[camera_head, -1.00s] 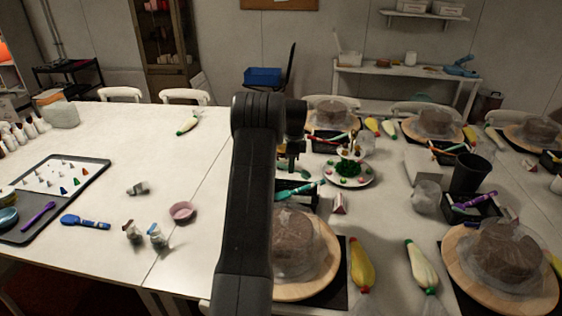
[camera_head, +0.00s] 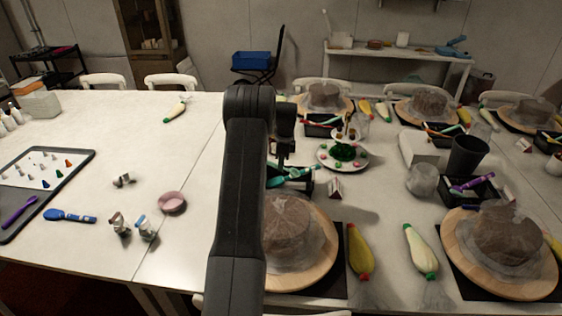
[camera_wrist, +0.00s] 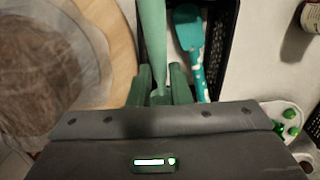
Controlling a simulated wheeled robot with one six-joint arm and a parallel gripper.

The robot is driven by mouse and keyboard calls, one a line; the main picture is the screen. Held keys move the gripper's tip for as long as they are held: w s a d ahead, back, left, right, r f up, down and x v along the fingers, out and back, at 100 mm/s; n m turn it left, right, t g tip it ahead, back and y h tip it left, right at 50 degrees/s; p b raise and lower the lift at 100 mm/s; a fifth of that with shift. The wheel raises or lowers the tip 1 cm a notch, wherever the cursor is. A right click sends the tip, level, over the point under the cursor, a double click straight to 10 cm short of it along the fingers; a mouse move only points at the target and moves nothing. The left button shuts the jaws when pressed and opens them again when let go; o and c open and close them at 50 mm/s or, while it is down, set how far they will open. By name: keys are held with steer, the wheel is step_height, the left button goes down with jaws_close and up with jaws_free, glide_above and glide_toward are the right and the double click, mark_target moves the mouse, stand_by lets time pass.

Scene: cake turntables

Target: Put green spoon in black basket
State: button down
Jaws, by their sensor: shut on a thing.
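My gripper (camera_wrist: 160,82) is shut on the green spoon (camera_wrist: 152,35), whose smooth pale-green length runs up and away from the fingers in the wrist view. The black basket (camera_wrist: 224,45) lies beneath, with its mesh wall to the right; the spoon overlaps its left part. I cannot tell whether the spoon touches the basket's floor. A teal spatula (camera_wrist: 188,28) with a patterned handle lies in the basket beside the spoon. In the head view, my gripper (camera_head: 283,160) is above the basket (camera_head: 306,187), which my arm partly hides.
A wrapped brown cake on a wooden turntable (camera_wrist: 117,30) stands close left of the basket in the wrist view. A white plate with green and red decorations (camera_head: 343,153) is just behind the basket. Piping bags (camera_head: 421,250) and another turntable (camera_head: 465,265) lie to the right.

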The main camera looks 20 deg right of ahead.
steer(key=shift+f+b, duration=2.3)
steer(key=shift+f, duration=2.3)
steer(key=c, duration=1.3)
jaws_free()
steer(key=shift+o, duration=0.2)
